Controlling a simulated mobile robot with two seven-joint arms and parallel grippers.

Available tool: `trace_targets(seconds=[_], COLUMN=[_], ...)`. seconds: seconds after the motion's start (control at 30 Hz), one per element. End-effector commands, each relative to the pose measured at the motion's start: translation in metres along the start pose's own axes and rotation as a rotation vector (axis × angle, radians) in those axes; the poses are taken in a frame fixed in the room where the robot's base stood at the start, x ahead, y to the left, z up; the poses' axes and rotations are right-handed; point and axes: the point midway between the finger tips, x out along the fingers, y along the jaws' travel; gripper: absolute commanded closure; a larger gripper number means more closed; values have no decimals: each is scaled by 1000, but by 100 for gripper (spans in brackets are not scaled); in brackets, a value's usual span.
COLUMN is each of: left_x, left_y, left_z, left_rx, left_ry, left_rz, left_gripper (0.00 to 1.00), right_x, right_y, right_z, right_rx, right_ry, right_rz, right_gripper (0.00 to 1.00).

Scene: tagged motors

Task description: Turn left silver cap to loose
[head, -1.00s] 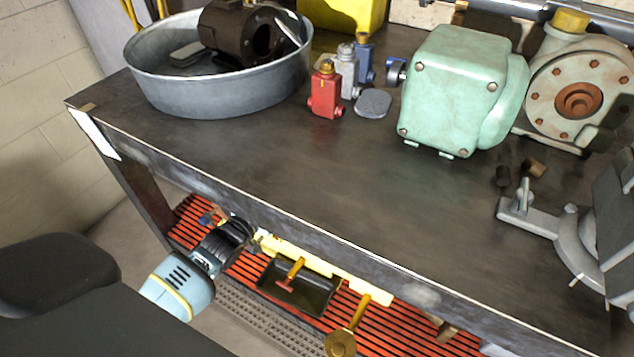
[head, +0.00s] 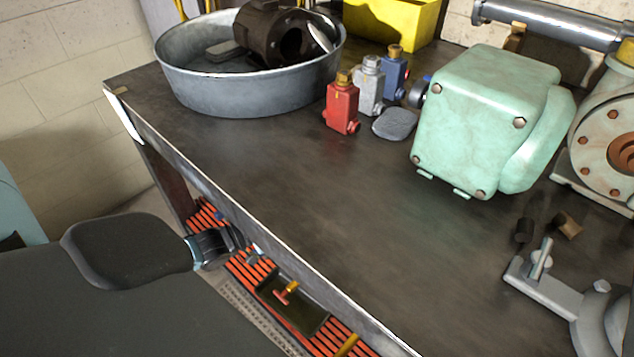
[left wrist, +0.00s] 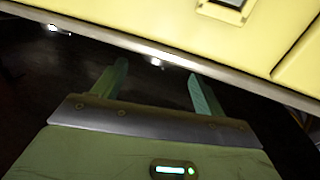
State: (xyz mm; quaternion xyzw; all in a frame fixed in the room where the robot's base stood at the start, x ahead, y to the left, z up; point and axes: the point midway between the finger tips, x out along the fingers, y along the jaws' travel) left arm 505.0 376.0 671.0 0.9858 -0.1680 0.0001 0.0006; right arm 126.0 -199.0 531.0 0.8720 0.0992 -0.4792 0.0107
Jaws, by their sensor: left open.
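On the bench, a small silver-grey fitting (head: 369,90) carries a silver cap (head: 371,62). It stands upright between a red fitting (head: 342,108) with a brass-coloured cap and a blue fitting (head: 394,78) with a brass-coloured cap. My left arm shows at the lower left in the head view, below and in front of the bench edge, well away from the fittings. In the left wrist view my left gripper (left wrist: 155,88) is open, its two greenish fingers apart with nothing seen between them. My right gripper is not in view.
A metal tub (head: 245,90) holding a dark motor stands left of the fittings. A grey oval piece (head: 394,124) lies just in front of them. A large green motor (head: 480,120) stands to the right. The bench front is clear. A yellow surface (left wrist: 170,35) crosses the left wrist view.

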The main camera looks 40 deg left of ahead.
Motion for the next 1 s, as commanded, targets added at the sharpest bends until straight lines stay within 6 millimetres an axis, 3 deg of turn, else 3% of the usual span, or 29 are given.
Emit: trace_targets(seconds=[0.53,1.0], left_x=[65,75], left_y=[0,0], left_z=[0,0], left_rx=[0,1], left_ry=[2,0], left_rz=[-1,0], left_gripper=[28,28], right_x=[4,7], right_y=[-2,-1], right_z=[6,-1], right_rx=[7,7], right_ry=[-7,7], right_rz=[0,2], right_gripper=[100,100])
